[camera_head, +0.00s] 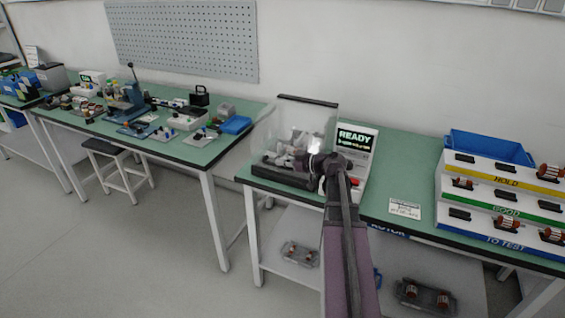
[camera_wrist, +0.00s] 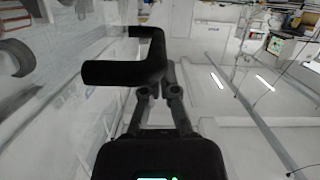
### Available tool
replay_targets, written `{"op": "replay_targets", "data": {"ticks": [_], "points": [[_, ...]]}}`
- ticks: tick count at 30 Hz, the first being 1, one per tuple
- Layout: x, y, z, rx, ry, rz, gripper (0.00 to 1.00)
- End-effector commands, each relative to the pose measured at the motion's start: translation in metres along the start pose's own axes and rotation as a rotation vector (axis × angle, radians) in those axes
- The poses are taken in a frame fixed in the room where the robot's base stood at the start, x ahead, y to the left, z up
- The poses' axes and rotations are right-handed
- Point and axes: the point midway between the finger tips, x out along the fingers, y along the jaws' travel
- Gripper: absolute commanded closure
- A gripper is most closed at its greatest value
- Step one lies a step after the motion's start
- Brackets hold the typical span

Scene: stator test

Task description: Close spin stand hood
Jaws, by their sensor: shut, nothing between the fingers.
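The spin stand (camera_head: 268,171) has a dark base and stands on the green bench, left of centre in the head view. Its clear hood (camera_head: 287,118) appears raised, with a dark bar along its top edge. My gripper (camera_head: 300,161) is at the front of the stand, low against the hood area; its fingertips are hard to make out there. In the wrist view my gripper (camera_wrist: 172,84) is shut and empty. A black bent bar (camera_wrist: 125,71), possibly the hood's handle, shows close by its fingers; I cannot tell whether they touch.
A console with a READY screen (camera_head: 355,138) stands right of the hood. Further right are tiered racks (camera_head: 487,205) with rotors and a blue bin (camera_head: 490,147). A small sign (camera_head: 405,209) lies on the bench. Another crowded bench (camera_head: 190,155) stands to the left.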

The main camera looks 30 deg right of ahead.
Motion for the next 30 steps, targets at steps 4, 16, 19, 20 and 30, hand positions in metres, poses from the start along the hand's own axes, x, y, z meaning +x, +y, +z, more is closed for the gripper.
{"op": "replay_targets", "data": {"ticks": [4,16,19,20,30], "points": [[-0.004,-0.001,-0.015,0.000,0.002,0.001,1.00],[-0.032,-0.004,-0.034,0.001,0.005,0.006,1.00],[-0.047,-0.004,-0.034,0.001,0.006,0.006,1.00],[-0.052,-0.004,-0.034,0.001,0.006,0.006,1.00],[-0.095,-0.005,-0.033,0.001,0.006,0.005,1.00]]}}
